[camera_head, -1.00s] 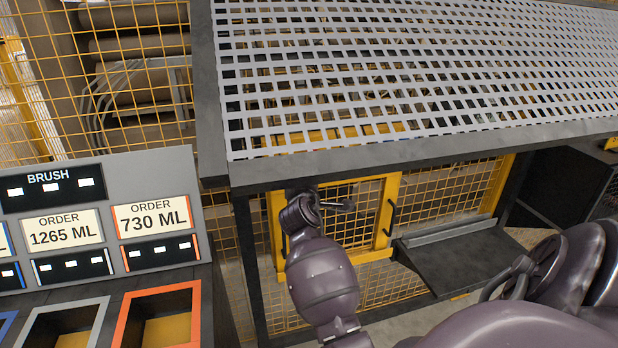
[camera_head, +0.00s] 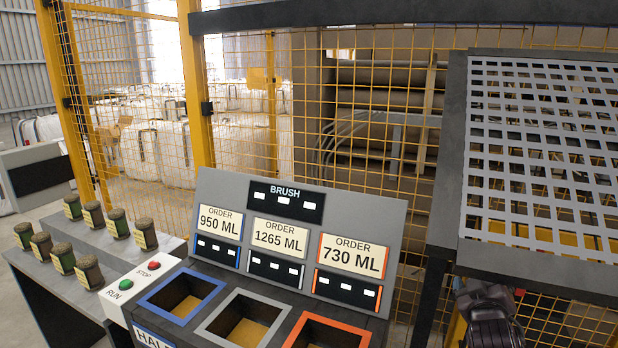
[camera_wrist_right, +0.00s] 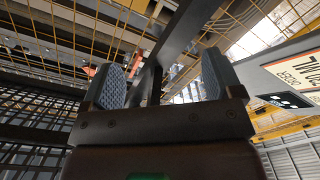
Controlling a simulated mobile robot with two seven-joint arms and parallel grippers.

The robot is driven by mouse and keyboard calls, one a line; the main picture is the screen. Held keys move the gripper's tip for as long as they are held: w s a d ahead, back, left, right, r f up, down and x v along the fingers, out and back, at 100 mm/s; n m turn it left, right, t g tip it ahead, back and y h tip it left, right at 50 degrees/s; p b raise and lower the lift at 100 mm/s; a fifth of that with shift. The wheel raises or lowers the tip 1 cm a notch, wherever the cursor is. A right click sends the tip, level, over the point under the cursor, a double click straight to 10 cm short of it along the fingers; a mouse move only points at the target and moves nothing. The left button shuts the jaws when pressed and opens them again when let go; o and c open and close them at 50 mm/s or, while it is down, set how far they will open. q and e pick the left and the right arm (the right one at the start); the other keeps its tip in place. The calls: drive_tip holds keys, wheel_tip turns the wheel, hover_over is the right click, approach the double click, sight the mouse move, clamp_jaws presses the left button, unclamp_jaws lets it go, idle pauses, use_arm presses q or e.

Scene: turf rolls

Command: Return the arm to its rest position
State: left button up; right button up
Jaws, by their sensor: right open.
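My right gripper (camera_wrist_right: 162,80) shows in the right wrist view. Its two blue-grey padded fingers stand wide apart, with nothing between them. Dark frame beams and yellow mesh show beyond the fingers. In the head view only a dark part of my arm shows at the bottom right, below the slotted grey panel (camera_head: 545,150). No gripper shows in the head view, and my left gripper is in neither view.
A console (camera_head: 385,215) with order signs stands in the middle, with blue (camera_head: 205,303), grey (camera_head: 212,322) and orange (camera_head: 362,329) framed bins. Several turf rolls (camera_head: 145,235) stand on the left bench beside RUN (camera_head: 126,284) and STOP (camera_head: 154,265) buttons. Yellow mesh fencing (camera_head: 165,150) runs behind.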

drive_tip(key=s+a+f+m+g+y, duration=0.1)
drive_tip(key=s+a+f, duration=0.5)
drive_tip(key=s+f, duration=0.7)
drive_tip(key=s+a+f+g+y, duration=0.3)
drive_tip(key=s+a+f+y, duration=0.3)
drive_tip(key=s+f, duration=0.7)
drive_tip(key=shift+s+a+f+m+g, duration=0.2)
drive_tip(key=shift+s+m+g, duration=0.2)
drive_tip(key=shift+s, duration=0.4)
